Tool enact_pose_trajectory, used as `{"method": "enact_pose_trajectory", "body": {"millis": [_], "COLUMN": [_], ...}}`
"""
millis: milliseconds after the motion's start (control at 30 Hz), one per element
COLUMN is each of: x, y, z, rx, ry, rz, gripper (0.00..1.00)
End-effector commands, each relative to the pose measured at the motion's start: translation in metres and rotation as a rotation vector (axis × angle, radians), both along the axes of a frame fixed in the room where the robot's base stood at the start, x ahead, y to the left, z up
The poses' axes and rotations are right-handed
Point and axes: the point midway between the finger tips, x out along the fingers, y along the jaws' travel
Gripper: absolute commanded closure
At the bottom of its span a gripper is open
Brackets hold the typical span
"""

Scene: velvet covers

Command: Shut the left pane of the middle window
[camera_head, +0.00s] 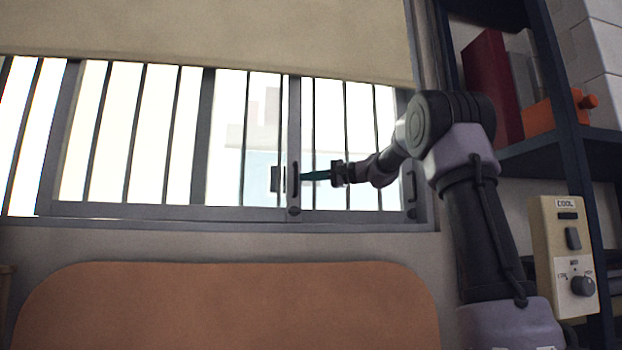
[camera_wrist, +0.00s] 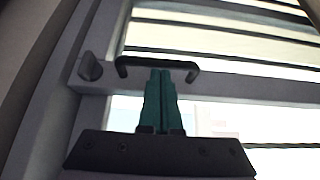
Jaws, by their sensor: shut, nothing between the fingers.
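The barred sliding window (camera_head: 180,212) spans the upper left of the head view. A grey upright pane frame (camera_head: 293,110) carries a dark handle (camera_head: 296,180) with a round knob (camera_head: 294,211) below it. In the wrist view the black handle (camera_wrist: 185,65) and knob (camera_wrist: 90,66) sit on that frame. My gripper (camera_head: 303,176) has teal fingers, closed together and empty, with their tips at the handle. It also shows in the wrist view (camera_wrist: 160,73), where the tips overlap the handle's bar. I cannot tell whether they touch it.
A second dark handle (camera_head: 411,188) is at the window's right edge. A tan blind (camera_head: 210,35) covers the top. A brown rounded panel (camera_head: 230,305) stands below. A dark shelf (camera_head: 560,140) with a red book (camera_head: 487,85) and a control box (camera_head: 565,255) are at right.

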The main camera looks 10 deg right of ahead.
Motion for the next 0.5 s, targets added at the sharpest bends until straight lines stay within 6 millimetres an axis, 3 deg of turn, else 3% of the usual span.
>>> {"method": "enact_pose_trajectory", "body": {"millis": [267,500], "x": [-0.003,-0.004], "y": [0.075,0.16], "z": [0.001,0.001], "rx": [0.002,0.003], "ry": [0.0,-0.001], "rz": [0.017,0.018], "gripper": [1.0,1.0]}}
